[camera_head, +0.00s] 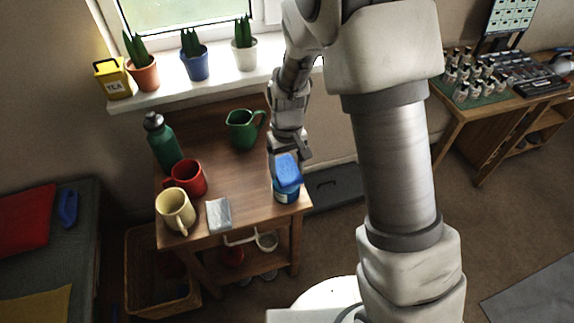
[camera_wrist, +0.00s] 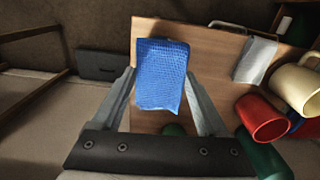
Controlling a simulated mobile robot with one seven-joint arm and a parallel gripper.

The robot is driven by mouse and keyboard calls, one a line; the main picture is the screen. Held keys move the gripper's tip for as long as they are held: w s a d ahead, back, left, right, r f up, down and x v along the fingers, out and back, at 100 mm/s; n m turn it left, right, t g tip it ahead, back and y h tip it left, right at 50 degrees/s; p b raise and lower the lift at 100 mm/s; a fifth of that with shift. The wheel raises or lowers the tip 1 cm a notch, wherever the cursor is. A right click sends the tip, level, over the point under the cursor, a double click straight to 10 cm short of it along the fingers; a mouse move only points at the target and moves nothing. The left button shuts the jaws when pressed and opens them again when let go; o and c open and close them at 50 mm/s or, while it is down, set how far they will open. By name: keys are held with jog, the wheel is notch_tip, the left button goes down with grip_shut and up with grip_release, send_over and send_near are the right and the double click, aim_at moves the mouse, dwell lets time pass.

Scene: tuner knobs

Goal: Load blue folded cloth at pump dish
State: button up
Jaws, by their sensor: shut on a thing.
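The blue folded cloth (camera_head: 288,169) is in my gripper (camera_head: 280,160), above the front right corner of the wooden table. In the wrist view the cloth (camera_wrist: 162,75) hangs between the two fingers of my gripper (camera_wrist: 165,92), which are shut on it. Directly below the cloth in the head view is a round blue vessel (camera_head: 285,196) with a pale band, near the table's right edge. The cloth covers its top, so I cannot tell if they touch or if this is the pump dish. The cloth hides this vessel in the wrist view.
On the table (camera_head: 235,180) stand a green jug (camera_head: 243,130), a green bottle (camera_head: 162,140), a red mug (camera_head: 188,178) and a cream mug (camera_head: 175,208). A grey folded cloth (camera_head: 219,215) lies at the front edge. The table's middle is clear. Potted plants line the windowsill (camera_head: 180,92).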

aim_at(287, 168)
jog(key=shift+f+b, duration=0.35)
jog(key=shift+f, duration=0.15)
dwell(0.8)
jog(key=shift+r+p, duration=2.75)
jog(key=shift+r, duration=0.85)
